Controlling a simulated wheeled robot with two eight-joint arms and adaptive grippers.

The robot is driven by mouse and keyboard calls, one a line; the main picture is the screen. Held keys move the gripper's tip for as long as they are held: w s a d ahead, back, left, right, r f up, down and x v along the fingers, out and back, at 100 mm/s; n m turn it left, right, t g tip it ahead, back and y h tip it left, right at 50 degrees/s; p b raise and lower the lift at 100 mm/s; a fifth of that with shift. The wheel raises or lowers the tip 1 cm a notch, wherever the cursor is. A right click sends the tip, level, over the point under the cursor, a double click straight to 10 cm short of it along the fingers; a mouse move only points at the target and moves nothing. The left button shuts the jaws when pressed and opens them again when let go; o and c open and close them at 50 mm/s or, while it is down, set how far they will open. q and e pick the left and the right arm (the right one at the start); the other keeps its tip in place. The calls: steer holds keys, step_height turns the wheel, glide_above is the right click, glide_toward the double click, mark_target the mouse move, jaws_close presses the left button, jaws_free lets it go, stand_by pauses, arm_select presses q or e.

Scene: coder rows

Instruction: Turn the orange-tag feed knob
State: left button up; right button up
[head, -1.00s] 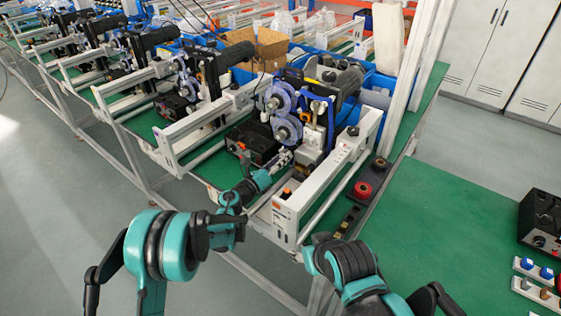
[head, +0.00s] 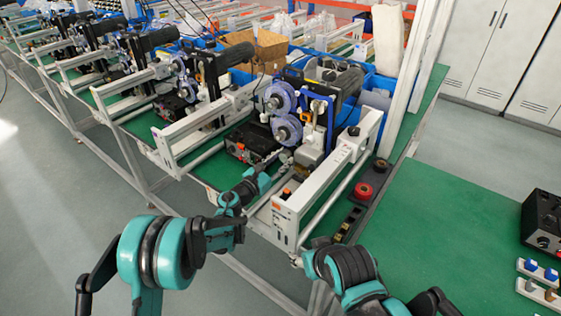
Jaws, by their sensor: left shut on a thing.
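The black control box (head: 252,143) with small red-orange marks on its front stands on the green bench, at the centre of the head view. My left gripper (head: 281,158) reaches up to the front right end of this box, below the purple rollers (head: 287,130). Its fingers are shut on a small knob, which they hide almost wholly. I cannot tell from here how far the knob is turned. An orange tag (head: 277,206) shows on the white rail end just right of my left wrist. My right arm is at the lower right; its gripper does not show.
The white rail (head: 330,170) runs close beside my left wrist. A red button (head: 363,191) sits right of it. A second black box (head: 543,222) and small blue-topped parts (head: 540,270) are at the right edge. The green table (head: 450,225) is clear between them.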

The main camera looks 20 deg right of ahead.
stand_by(0.3)
arm_select(q)
steer(key=o, duration=1.1)
steer(key=shift+o, duration=0.2)
steer(key=v, duration=1.2)
